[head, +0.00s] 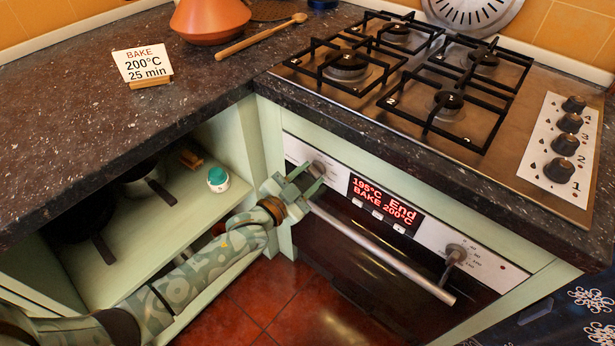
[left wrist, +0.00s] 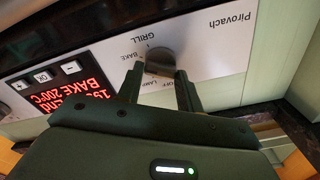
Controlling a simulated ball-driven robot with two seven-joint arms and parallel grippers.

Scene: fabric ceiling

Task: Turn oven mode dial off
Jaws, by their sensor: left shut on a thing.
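The oven mode dial (left wrist: 158,62) is a dark round knob on the white panel, with GRILL, BAKE, LAMP and OFF printed around it. In the left wrist view the panel appears upside down, and I cannot tell which word the dial points at. In the head view the dial (head: 318,168) sits at the panel's left end. My left gripper (head: 306,183) is there, shut on the dial, with one finger on each side of it. The oven display (head: 386,200) reads 195°C, End and BAKE 200°C. My right gripper is not in view.
The oven handle (head: 385,253) runs below the panel, close to my left gripper. A second dial (head: 456,253) is at the panel's right end. The worktop edge overhangs above. Left of the oven, an open shelf holds pans and a teal-topped jar (head: 218,178).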

